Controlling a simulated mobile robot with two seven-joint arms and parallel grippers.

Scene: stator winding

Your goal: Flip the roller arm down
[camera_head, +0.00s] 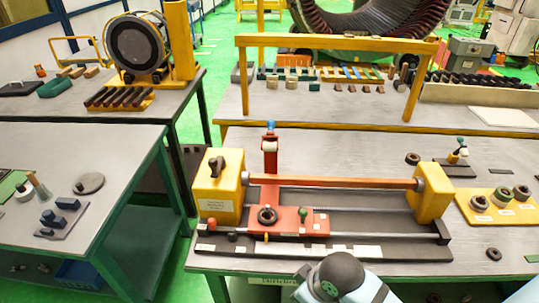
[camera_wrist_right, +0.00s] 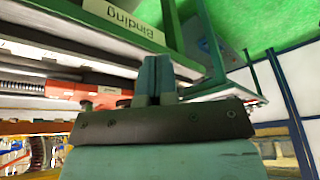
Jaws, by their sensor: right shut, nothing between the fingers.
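The roller arm (camera_head: 270,162) is a red upright piece with a white roller and a blue tip. It stands up behind the orange-brown horizontal bar (camera_head: 335,182) of the winding fixture. The red carriage (camera_head: 290,222) sits low on the fixture's front rails, with a dark round knob and a green knob on it. In the wrist view, my right gripper (camera_wrist_right: 155,78) has its teal fingers together and empty, close to the front of the table. The fixture's red part (camera_wrist_right: 105,92) shows to their left. My left gripper is not in view.
Yellow end blocks (camera_head: 218,187) hold the bar. A yellow tray of rings (camera_head: 499,206) lies at the right. A yellow frame (camera_head: 335,41) stands on the bench behind. A "Binding" label (camera_wrist_right: 130,22) marks the table's front edge. Green floor lies beyond.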

